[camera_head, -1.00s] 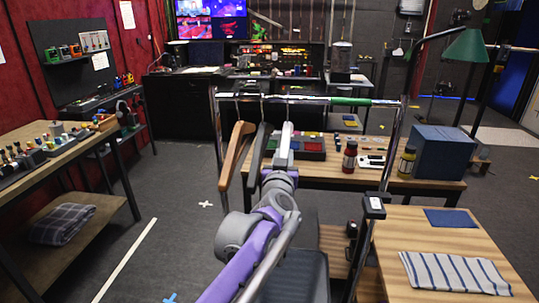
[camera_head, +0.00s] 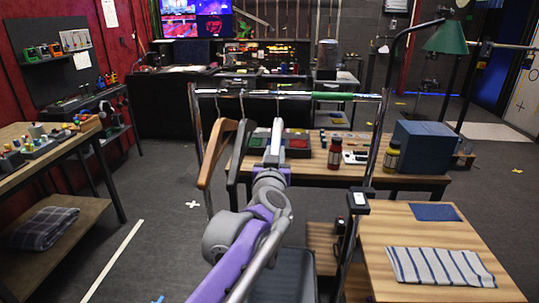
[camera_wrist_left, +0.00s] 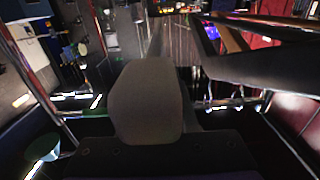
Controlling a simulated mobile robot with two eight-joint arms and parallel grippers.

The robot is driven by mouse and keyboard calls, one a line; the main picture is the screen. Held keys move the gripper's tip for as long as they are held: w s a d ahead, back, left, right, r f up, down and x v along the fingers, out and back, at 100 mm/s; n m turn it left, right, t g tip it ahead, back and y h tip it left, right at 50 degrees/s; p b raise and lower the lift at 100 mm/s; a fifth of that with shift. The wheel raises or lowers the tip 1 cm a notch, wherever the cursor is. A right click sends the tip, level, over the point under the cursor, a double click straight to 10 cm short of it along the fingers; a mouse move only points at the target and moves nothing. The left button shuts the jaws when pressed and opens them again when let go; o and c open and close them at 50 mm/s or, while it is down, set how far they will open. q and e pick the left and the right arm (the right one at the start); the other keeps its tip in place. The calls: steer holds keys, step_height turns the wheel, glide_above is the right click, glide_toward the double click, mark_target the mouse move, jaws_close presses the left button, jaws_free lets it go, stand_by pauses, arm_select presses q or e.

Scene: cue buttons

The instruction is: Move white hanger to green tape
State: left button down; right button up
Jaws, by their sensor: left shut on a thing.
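The white hanger (camera_head: 275,140) hangs from the chrome rail (camera_head: 295,94), to the right of a black hanger (camera_head: 239,150) and a wooden hanger (camera_head: 213,152). The green tape (camera_head: 338,96) is wrapped on the rail further right, with bare rail between it and the white hanger's hook. My left gripper (camera_head: 270,172) is at the lower part of the white hanger and shut on it; my own wrist hides most of the fingers. In the left wrist view, a grey blocky shape (camera_wrist_left: 148,100) fills the middle, and I cannot tell what it is. My right gripper is not in view.
A wooden table (camera_head: 440,235) with a striped cloth (camera_head: 440,267) stands at the right front. Behind the rack, another table holds bottles and a blue box (camera_head: 428,147). The rack's right post (camera_head: 375,140) stands just beyond the tape. A workbench (camera_head: 70,150) is at left.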

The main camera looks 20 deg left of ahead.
arm_select(q)
steer(key=w+d, duration=0.4)
steer(key=d, duration=0.9)
steer(key=shift+d+b, duration=0.3)
stand_by(1.3)
stand_by(0.7)
steer(key=c, duration=0.6)
jaws_free()
